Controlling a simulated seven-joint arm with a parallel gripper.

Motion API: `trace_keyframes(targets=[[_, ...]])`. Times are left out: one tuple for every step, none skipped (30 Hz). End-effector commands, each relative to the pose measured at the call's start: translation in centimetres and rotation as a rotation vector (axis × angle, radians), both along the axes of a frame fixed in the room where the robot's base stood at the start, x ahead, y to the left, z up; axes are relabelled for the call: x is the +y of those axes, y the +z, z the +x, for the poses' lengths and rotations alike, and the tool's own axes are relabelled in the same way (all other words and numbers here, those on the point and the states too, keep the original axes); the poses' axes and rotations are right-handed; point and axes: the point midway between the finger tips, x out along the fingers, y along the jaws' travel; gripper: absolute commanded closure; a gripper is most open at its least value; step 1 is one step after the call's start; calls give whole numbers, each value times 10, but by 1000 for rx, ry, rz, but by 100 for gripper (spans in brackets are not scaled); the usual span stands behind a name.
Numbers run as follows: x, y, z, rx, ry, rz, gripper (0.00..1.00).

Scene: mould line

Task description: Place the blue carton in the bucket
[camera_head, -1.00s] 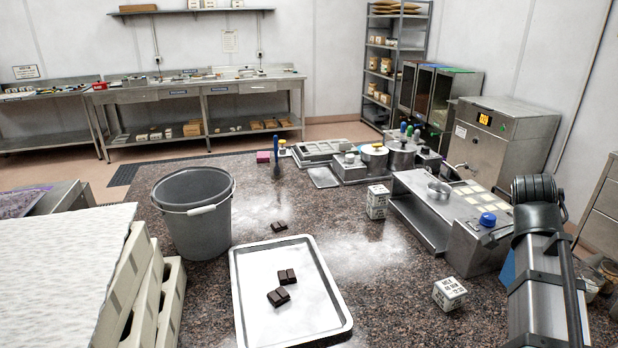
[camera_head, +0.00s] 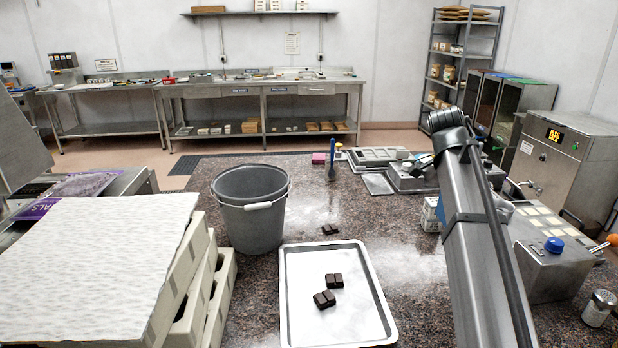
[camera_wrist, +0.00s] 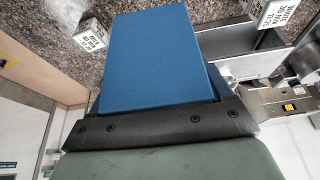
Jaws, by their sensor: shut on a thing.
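The blue carton (camera_wrist: 158,55) fills the middle of the wrist view. My gripper (camera_wrist: 155,122) is shut on it, with a dark jaw bar across the carton's near end.
A metal tray (camera_head: 300,285) with dark chocolate pieces (camera_head: 329,290) lies in front of the bucket; another chocolate piece (camera_head: 330,229) lies behind it. Stacked cream moulds (camera_head: 222,285) stand at left. A machine with a blue knob (camera_head: 554,245) and a shaker (camera_head: 599,308) are at right.

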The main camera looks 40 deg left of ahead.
Motion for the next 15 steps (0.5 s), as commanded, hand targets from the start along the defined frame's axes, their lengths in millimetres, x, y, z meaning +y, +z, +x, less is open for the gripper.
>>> trace_keyframes(targets=[[25,6,2,0,37,0,57],[37,8,1,0,55,0,57],[54,10,0,0,82,0,57],[66,12,-1,0,101,0,57],[79,14,-3,0,121,0,57],[96,17,-5,0,147,0,57],[109,19,-7,0,168,0,57],[121,21,-9,0,186,0,57],[138,23,-13,-1,212,0,57],[150,25,-15,0,231,0,57],[163,27,-18,0,250,0,57],[180,30,-22,0,276,0,57],[193,32,-26,1,296,0,57],[205,34,-30,1,314,1,57],[222,36,-35,1,340,1,57]])
